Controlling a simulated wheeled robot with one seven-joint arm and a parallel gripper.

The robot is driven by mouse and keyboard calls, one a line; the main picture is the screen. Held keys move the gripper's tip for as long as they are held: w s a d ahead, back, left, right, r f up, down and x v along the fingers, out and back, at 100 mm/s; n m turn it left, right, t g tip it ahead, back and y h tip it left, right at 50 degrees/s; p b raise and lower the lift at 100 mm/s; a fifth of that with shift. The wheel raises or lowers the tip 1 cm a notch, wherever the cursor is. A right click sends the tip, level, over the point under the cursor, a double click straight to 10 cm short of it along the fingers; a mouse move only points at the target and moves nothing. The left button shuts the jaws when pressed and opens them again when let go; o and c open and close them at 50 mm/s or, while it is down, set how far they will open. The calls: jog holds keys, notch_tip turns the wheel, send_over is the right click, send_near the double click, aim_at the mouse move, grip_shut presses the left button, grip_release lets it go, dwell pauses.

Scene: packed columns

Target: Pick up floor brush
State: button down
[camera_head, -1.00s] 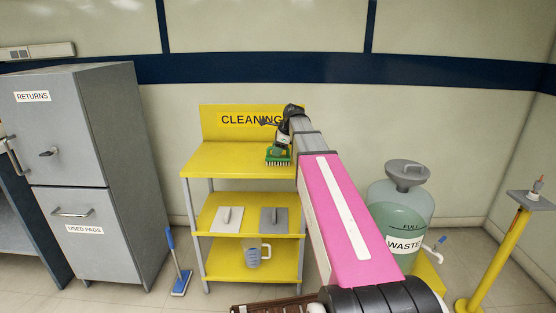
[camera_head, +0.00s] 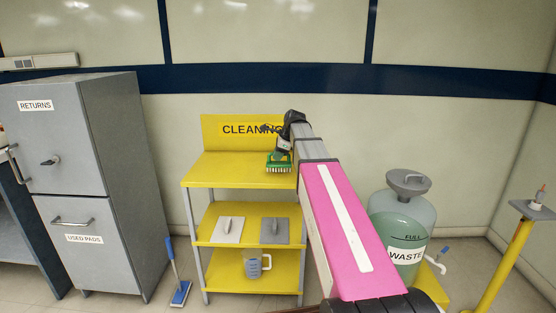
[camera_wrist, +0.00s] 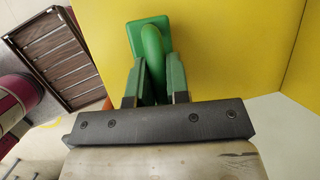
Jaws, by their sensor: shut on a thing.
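The floor brush (camera_head: 278,163) is green with pale bristles, at the right part of the yellow top shelf (camera_head: 225,170) of the cleaning rack. My gripper (camera_head: 282,148) reaches in over the shelf from the right and is shut on the brush. In the wrist view my gripper (camera_wrist: 154,80) has its two green-grey fingers on either side of the brush's curved green handle (camera_wrist: 152,45). The bristles are hidden there. I cannot tell whether the bristles touch the shelf or hang just above it.
The rack's yellow back panel (camera_head: 215,131) stands behind the brush. Two pads (camera_head: 229,230) and a jug (camera_head: 254,266) are on lower shelves. A blue mop-like tool (camera_head: 180,292) stands left of the rack, near a grey cabinet (camera_head: 110,190). A waste tank (camera_head: 408,235) is right.

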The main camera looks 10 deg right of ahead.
jog(key=r, duration=0.3)
jog(key=shift+s+a, duration=0.15)
jog(key=shift+a, duration=0.2)
jog(key=s+a+r, duration=0.4)
jog(key=a+r, duration=0.2)
jog(key=a, duration=0.4)
jog(key=shift+r, duration=0.15)
jog(key=shift+s, duration=0.1)
